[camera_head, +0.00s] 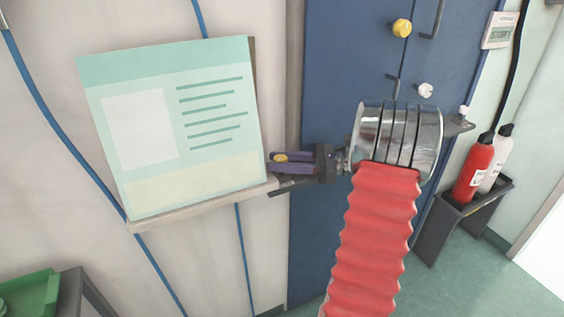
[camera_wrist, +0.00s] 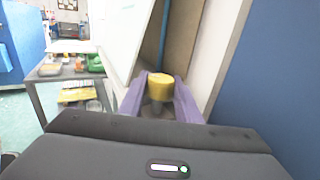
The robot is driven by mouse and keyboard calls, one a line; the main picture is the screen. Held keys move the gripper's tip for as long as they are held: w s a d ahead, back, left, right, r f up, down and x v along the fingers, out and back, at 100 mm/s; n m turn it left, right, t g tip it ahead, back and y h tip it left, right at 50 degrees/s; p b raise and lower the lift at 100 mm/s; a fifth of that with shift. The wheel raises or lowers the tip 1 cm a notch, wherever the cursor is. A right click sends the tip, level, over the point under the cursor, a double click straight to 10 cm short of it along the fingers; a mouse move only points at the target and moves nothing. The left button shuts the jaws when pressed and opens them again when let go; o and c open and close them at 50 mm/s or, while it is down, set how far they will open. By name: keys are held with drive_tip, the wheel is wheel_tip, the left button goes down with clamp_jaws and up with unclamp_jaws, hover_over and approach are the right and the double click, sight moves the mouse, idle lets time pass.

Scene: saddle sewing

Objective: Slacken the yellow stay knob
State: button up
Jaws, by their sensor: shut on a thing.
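A yellow knob (camera_wrist: 160,86) sits between the purple fingers of my gripper (camera_wrist: 159,92) in the wrist view. A finger lies on either side of it, and my gripper is shut on it. In the head view the knob (camera_head: 280,158) shows as a small yellow patch among the purple fingers, by the lower right edge of a tilted pale green board (camera_head: 185,125). The stay behind the knob is mostly hidden. I cannot tell how tight the knob is.
A blue cabinet (camera_head: 340,60) stands behind my arm, with another yellow knob (camera_head: 401,27) and a white knob (camera_head: 426,90). A ledge (camera_head: 200,207) runs under the board. A red extinguisher (camera_head: 473,168) stands at right. A grey table (camera_wrist: 68,72) with loose items stands at left.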

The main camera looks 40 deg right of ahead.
idle(0.3)
drive_tip(key=o, duration=1.1)
drive_tip(key=shift+c, duration=0.2)
drive_tip(key=v, duration=1.3)
drive_tip(key=shift+s+d, duration=0.25)
